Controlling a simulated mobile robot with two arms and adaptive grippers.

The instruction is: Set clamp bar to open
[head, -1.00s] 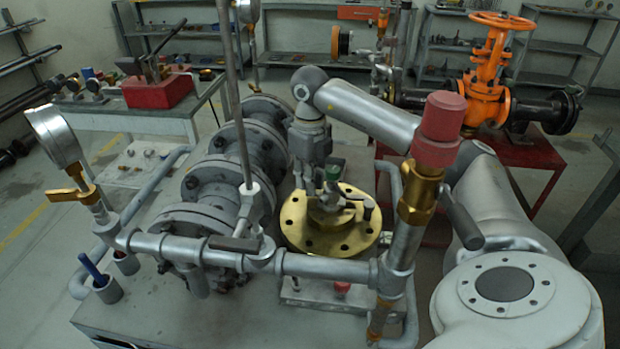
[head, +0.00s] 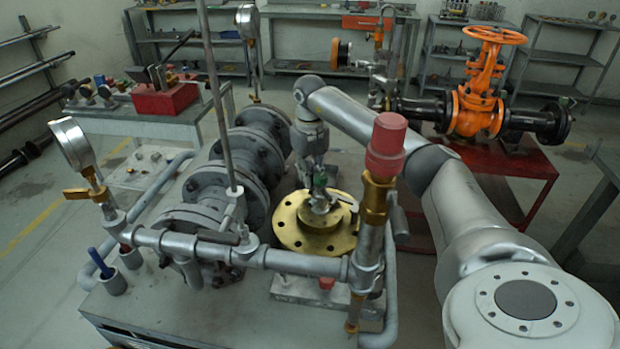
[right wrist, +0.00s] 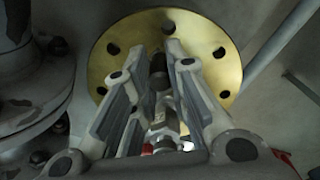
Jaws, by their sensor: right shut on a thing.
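My right gripper (head: 320,190) points down over a brass flange (head: 290,232) on the bench. In the right wrist view its two fingers (right wrist: 153,65) straddle a narrow metal piece with a dark end (right wrist: 160,66), in front of the flange (right wrist: 222,75). This piece looks like the clamp bar, but the fingers hide much of it, and I cannot tell its angle clearly. The gripper is shut on it. My left gripper is out of view.
A horizontal grey pipe (head: 300,262) and an upright pipe with a red cap (head: 388,140) stand in front of the flange. Grey flanged piping (head: 215,182) lies to its left. A pressure gauge (head: 72,143) stands at far left.

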